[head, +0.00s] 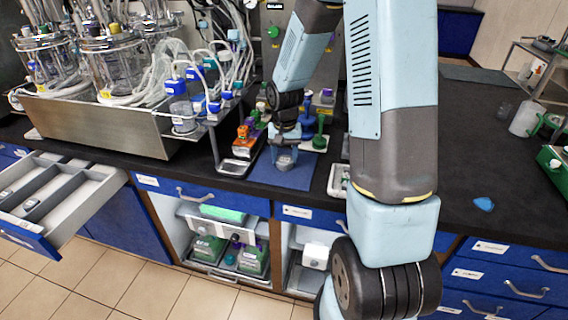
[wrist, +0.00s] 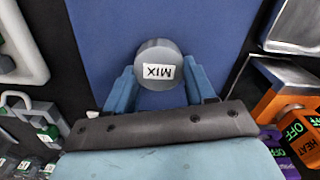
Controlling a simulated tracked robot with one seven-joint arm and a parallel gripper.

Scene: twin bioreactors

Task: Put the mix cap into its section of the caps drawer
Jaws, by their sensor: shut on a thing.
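The mix cap (wrist: 156,52) is a grey round cap with a white MIX label, upside down in the wrist view. My gripper (wrist: 156,88) is shut on it, one blue finger on each side. In the head view my gripper (head: 284,158) is low over the blue mat (head: 297,178) on the bench; whether the cap touches the mat I cannot tell. The caps drawer (head: 82,208) stands pulled open at the far left, with long divided sections. A few small pale items lie in it; its section labels are too small to read.
An orange-topped device (head: 242,135) and a metal tray (head: 234,167) are left of the mat. Green-topped parts (head: 320,138) stand behind it. The right bench is mostly clear.

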